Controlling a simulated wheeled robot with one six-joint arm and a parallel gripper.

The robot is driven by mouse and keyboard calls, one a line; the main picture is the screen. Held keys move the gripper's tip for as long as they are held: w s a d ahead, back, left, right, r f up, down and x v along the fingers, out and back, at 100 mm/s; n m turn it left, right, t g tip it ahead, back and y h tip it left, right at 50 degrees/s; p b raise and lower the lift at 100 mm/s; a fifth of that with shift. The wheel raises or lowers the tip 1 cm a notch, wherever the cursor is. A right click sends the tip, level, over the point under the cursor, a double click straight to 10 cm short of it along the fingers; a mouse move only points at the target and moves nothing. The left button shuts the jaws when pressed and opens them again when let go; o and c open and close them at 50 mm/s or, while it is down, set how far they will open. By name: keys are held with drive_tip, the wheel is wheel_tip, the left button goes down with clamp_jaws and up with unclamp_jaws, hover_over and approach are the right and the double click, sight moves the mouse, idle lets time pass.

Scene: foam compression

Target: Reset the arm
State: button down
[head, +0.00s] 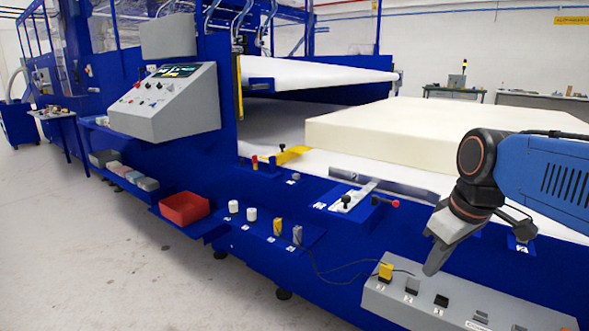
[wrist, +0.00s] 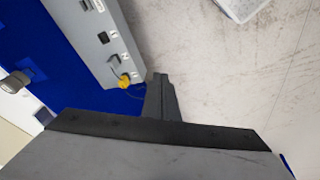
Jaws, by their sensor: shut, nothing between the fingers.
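My gripper (head: 432,268) hangs at the end of my blue arm on the right of the head view, pointing down. Its fingers are together with nothing between them. It is above and behind the grey connector box (head: 470,307), near a yellow plug (head: 385,270) on that box. In the wrist view my gripper (wrist: 160,80) shows as a dark narrow finger pair, with the yellow plug (wrist: 124,81) and the grey box (wrist: 88,28) to its left. Whether the fingertips touch anything cannot be told.
A cream foam block (head: 400,128) lies on the white bed behind my arm. A metal latch with a red knob (head: 394,203) sits on the blue frame. A red bin (head: 184,207), white cylinders (head: 251,214) and a control console (head: 165,103) stand left.

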drive_tip(key=s+f+m+t, duration=0.2)
drive_tip(key=s+f+m, duration=0.3)
drive_tip(key=s+f, duration=0.5)
drive_tip(key=shift+d+m+h, duration=0.4)
drive_tip(key=shift+d, duration=0.05)
